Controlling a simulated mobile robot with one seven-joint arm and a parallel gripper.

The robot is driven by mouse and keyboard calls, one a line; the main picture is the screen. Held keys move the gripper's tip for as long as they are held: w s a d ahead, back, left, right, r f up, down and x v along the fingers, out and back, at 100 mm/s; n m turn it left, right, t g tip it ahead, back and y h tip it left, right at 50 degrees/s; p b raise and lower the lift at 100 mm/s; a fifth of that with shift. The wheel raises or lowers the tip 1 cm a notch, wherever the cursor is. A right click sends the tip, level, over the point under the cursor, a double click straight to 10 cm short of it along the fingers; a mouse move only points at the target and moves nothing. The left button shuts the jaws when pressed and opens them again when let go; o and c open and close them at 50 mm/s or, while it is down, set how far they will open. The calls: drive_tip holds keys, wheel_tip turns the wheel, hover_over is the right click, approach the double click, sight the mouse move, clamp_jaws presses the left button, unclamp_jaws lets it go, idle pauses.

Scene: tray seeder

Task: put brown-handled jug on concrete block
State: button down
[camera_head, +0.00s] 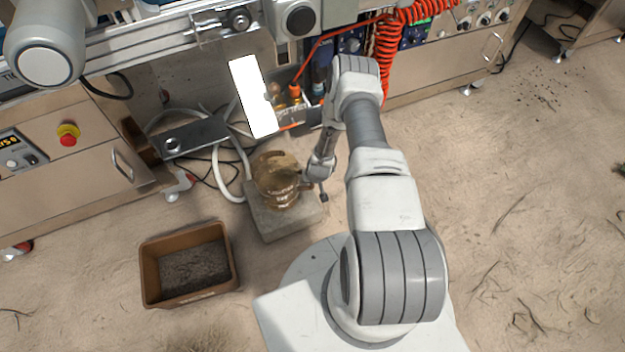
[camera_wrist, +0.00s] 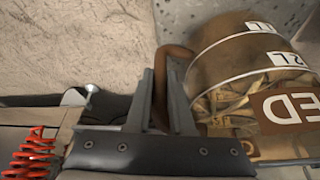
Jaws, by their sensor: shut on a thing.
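The brown-handled jug (camera_head: 276,182) is a brown, round vessel with lettering on its side. In the head view it is over the concrete block (camera_head: 300,220), a grey square slab on the ground. I cannot tell whether the jug's base rests on the block or hangs just above it. My gripper (camera_head: 312,184) is at the jug's right side. In the wrist view my gripper (camera_wrist: 164,82) is shut on the brown handle (camera_wrist: 176,55), with the jug's banded body (camera_wrist: 235,55) to the right. The grey speckled block (camera_wrist: 195,10) shows at the top, partly behind the jug.
A brown bin of dark soil (camera_head: 148,272) stands at the lower left. White hoses (camera_head: 234,172) and cables lie behind the block, beneath the metal machine (camera_head: 60,150). A red coiled hose (camera_head: 384,55) hangs behind my arm. Sandy ground at the right is mostly clear.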

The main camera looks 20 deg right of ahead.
drive_tip(key=shift+f, duration=0.15)
drive_tip(key=c, duration=0.8)
unclamp_jaws()
